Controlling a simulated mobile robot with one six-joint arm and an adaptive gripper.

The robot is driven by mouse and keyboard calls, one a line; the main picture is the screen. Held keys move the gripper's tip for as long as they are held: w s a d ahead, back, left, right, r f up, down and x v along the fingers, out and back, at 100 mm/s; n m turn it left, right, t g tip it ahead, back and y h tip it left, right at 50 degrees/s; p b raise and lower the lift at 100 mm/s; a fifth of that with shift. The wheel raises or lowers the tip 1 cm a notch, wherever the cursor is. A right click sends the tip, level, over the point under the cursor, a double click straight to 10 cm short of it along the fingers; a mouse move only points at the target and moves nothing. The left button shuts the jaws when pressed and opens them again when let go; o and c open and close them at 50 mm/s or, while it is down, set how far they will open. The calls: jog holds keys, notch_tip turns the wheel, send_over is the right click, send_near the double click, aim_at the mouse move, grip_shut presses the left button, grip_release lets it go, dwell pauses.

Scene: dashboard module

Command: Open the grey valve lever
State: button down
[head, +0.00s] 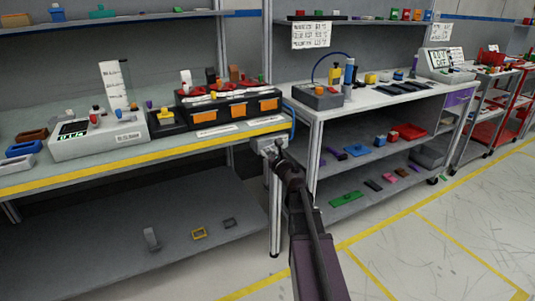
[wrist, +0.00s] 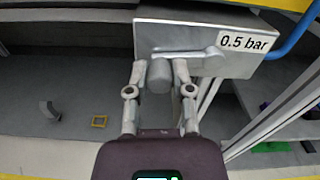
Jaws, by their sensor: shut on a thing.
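The grey valve box (wrist: 190,28) fills the top of the wrist view and carries a "0.5 bar" label. Its grey lever (wrist: 200,58) lies about horizontal across the front face, with a rounded knob (wrist: 160,73) at its left end. My gripper (wrist: 160,75) is shut on this knob, one finger on each side. In the head view the valve box (head: 262,142) hangs at the right front corner of the left bench, with my gripper (head: 274,152) against it. The lever is too small and covered to make out there.
A blue hose (wrist: 297,32) runs from the box's right side. The left bench's yellow front edge (head: 140,160) is close by, and a bench leg (head: 275,215) stands below. The lower shelf (head: 100,235) holds a few small parts. Open floor (head: 420,240) lies to the right.

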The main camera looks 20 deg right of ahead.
jog(key=d+f+n+b, duration=0.4)
jog(key=d+n, duration=0.1)
jog(key=n, duration=1.1)
jog(key=shift+f+n, duration=0.15)
jog(key=shift+n, duration=0.15)
jog(key=shift+w+d, duration=0.15)
jog(key=c, duration=0.5)
grip_release()
jog(key=s, duration=1.2)
jog(key=shift+d, duration=0.15)
